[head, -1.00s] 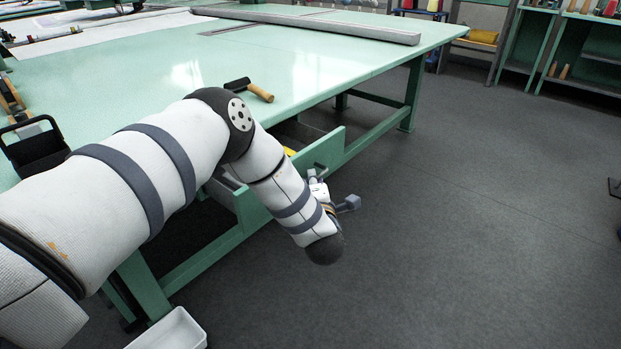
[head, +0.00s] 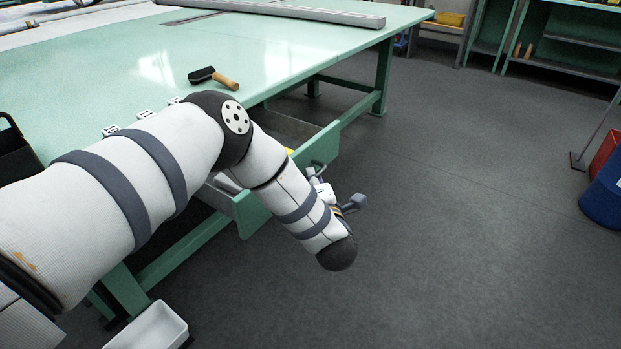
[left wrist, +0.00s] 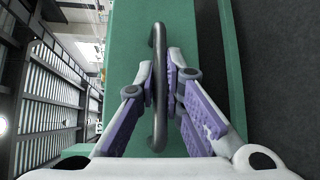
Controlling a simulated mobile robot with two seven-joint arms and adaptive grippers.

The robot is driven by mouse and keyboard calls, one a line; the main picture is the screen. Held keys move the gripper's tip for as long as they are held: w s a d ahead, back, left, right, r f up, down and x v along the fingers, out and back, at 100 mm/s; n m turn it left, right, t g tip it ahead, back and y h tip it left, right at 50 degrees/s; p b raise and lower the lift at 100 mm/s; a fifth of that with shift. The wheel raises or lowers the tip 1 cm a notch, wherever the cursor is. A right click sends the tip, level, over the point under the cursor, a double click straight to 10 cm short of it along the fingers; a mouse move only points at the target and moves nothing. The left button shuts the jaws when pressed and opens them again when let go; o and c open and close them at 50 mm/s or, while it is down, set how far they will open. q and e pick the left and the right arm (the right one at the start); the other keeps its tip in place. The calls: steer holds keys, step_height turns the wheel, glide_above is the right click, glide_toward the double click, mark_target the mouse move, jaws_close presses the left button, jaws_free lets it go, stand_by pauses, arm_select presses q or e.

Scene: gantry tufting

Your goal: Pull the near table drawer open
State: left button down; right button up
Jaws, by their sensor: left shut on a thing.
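The near table drawer (head: 327,141) stands pulled out from under the green table (head: 290,60). Its green front is clear of the table edge, and part of its inside shows behind my arm. My left gripper (head: 320,182) is at the drawer front, partly hidden by my own wrist. In the left wrist view, the two purple-padded fingers (left wrist: 162,80) are shut on the dark bar handle (left wrist: 158,125), one on each side. The green drawer front (left wrist: 125,40) lies behind the handle. My right gripper is not in view.
A brush-like tool with a wooden handle (head: 213,78) lies on the table near the edge. A white bin (head: 150,328) is on the floor at lower left. A blue drum (head: 605,195) stands at far right. The floor right of the drawer is clear.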

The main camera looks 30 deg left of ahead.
arm_select(q)
steer(key=c, duration=1.7)
jaws_free()
steer(key=v, duration=1.2)
steer(key=shift+r, duration=0.1)
steer(key=s+d+f+m+g+h+p, duration=0.45)
steer(key=s+f+m+h, duration=0.45)
steer(key=s+f+m, duration=0.5)
steer(key=s+a+r+m+g, duration=0.1)
steer(key=s+m+g, duration=0.2)
steer(key=s, duration=0.6)
steer(key=s+a+r+m+g+h+p, duration=0.1)
steer(key=s+m+g, duration=0.3)
steer(key=s, duration=0.6)
steer(key=s+a+r+m+g, duration=0.1)
steer(key=s+a+m+g, duration=0.2)
steer(key=s+m, duration=0.3)
steer(key=shift+s+g+h+p, duration=0.3)
steer(key=shift+s+g+p, duration=0.05)
steer(key=shift+s, duration=1.85)
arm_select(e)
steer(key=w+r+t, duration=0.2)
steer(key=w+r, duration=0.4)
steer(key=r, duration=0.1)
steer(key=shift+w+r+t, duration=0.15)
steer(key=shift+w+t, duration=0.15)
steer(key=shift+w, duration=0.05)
